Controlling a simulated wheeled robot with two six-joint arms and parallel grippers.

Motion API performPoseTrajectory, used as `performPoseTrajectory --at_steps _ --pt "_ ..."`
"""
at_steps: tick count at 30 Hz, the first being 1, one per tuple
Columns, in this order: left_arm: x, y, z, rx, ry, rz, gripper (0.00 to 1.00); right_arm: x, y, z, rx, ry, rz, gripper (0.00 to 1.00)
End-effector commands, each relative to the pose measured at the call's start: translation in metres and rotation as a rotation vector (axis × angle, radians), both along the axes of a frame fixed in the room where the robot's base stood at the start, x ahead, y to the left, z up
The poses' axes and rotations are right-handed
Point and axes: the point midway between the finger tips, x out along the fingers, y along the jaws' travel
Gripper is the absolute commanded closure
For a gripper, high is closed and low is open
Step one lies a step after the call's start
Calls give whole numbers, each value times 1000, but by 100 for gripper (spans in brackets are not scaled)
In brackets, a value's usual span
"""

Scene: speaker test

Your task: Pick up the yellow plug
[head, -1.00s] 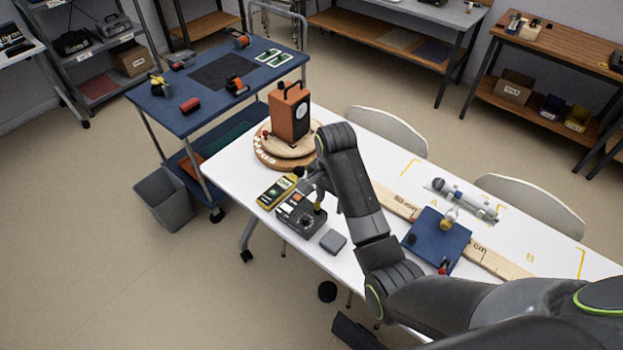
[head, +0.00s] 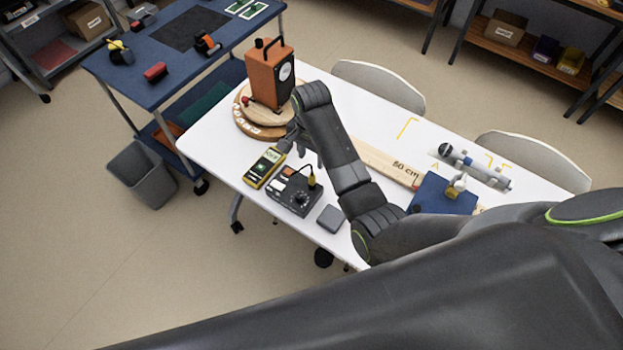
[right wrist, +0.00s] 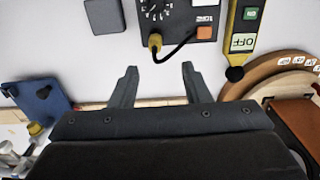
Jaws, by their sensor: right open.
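The yellow plug (head: 311,183) stands on the dark tone box (head: 292,196) on the white table. In the right wrist view the plug (right wrist: 155,42) has a black cable that loops to the box (right wrist: 180,22). My right gripper (head: 298,147) is behind the box in the head view, near the yellow meter and the orange speaker. In the right wrist view the gripper (right wrist: 159,66) is open, its two fingers apart with nothing between them. The plug lies ahead of the gap between the fingertips. My left gripper is not in view.
The yellow meter (head: 264,168) lies left of the box, and a grey block (head: 331,219) lies right of it. The orange speaker (head: 269,77) stands on a round wooden turntable (head: 243,122). A blue board (head: 432,197) and a wooden ruler (head: 382,163) are farther right.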

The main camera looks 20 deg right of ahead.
Motion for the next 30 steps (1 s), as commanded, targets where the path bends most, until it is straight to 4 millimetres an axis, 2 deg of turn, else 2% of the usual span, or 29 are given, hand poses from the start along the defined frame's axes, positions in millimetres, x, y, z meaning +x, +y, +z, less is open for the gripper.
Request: performPoseTrajectory --at_steps 1,3,6,13,16,24,30 --pt "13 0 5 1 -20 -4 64 -2 0 -8 -1 6 0 57" --pt "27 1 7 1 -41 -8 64 -1 0 -20 0 5 0 57" --pt "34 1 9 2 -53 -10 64 -1 0 -31 0 1 0 57" --pt "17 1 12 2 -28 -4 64 -2 0 -43 0 3 0 57" --pt "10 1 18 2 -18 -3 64 -6 1 -55 0 5 0 57" --pt "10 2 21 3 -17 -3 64 -8 1 -86 0 2 1 57" --pt "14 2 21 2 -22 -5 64 -7 1 -90 1 -1 1 57"
